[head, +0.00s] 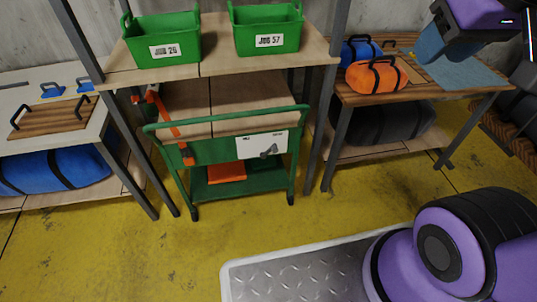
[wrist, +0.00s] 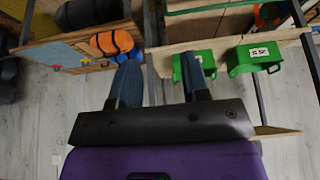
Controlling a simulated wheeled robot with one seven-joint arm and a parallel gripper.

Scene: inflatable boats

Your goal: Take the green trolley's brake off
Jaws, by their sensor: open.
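The green trolley (head: 235,152) stands under the wooden shelf in the middle of the head view, its handle bar facing me. A long orange lever (head: 170,118) slants down its left side; I cannot tell whether this is the brake. An orange item (head: 227,172) lies on the trolley's lower deck. A white label (head: 262,146) with a small picture is on its front panel. My gripper (wrist: 160,82) is open and empty, with two blue fingers apart in the wrist view. In the head view it is at the upper right, well away from the trolley.
Two green bins (head: 163,38) (head: 268,28) stand on the shelf above the trolley. A table at right holds an orange bag (head: 377,75) and a blue bag (head: 360,52). A left bench has a blue roll (head: 55,172) beneath. Yellow floor (head: 190,250) before the trolley is clear.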

